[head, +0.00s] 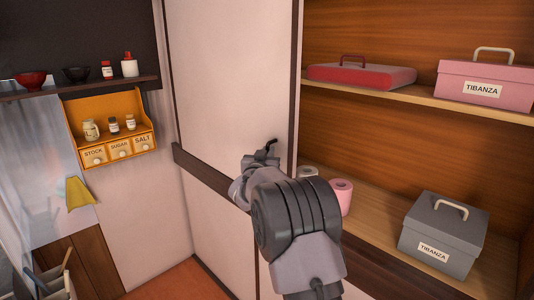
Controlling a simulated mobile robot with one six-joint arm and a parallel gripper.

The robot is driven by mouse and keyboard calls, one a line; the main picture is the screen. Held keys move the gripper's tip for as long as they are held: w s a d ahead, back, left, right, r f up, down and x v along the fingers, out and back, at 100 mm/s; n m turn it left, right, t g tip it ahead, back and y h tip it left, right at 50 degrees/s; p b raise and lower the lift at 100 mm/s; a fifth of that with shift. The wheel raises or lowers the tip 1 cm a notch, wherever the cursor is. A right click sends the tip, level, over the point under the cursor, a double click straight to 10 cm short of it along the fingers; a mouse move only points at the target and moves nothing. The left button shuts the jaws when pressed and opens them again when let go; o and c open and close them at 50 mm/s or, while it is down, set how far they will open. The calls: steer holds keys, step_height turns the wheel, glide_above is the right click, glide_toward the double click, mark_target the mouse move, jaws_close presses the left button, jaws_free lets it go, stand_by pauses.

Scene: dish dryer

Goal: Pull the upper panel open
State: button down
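A tall pale panel (229,75) with dark edging fills the middle of the head view. A dark horizontal rail (205,175) divides it from a lower pale panel (222,235). I cannot tell whether this upper part is the task's upper panel; no dish dryer is recognisable. My gripper (268,147) is raised in front of the panel's right edge, seen from behind. One dark fingertip shows clearly; the wrist hides much of the rest. I cannot tell whether it is open or shut, or touches the panel. Nothing is visibly held.
Right of the panel are open wooden shelves with a red case (360,77), a pink box (487,82), a grey box (443,235) and paper rolls (342,196). At left, an orange spice rack (110,128) hangs below a dark shelf (85,86) with bowls and bottles.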

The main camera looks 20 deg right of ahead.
steer(key=c, duration=1.7)
jaws_free()
steer(key=shift+c, duration=0.2)
steer(key=p+v, duration=0.1)
steer(key=v, duration=1.6)
steer(key=shift+s+a, duration=0.15)
steer(key=shift+a, duration=0.05)
steer(key=shift+r, duration=0.1)
steer(key=s+a+r+n+g+y, duration=0.2)
steer(key=s+a+n+g+y, duration=0.1)
steer(key=s+a+y, duration=1.05)
steer(key=s+a+f+g, duration=0.1)
steer(key=s+f+g, duration=0.2)
steer(key=s, duration=0.8)
steer(key=s+a+f+g, duration=0.1)
steer(key=s+f, duration=0.3)
steer(key=s, duration=0.8)
steer(key=shift+s+f+g+h, duration=0.2)
steer(key=shift+g+h, duration=0.25)
steer(key=shift+g, duration=0.45)
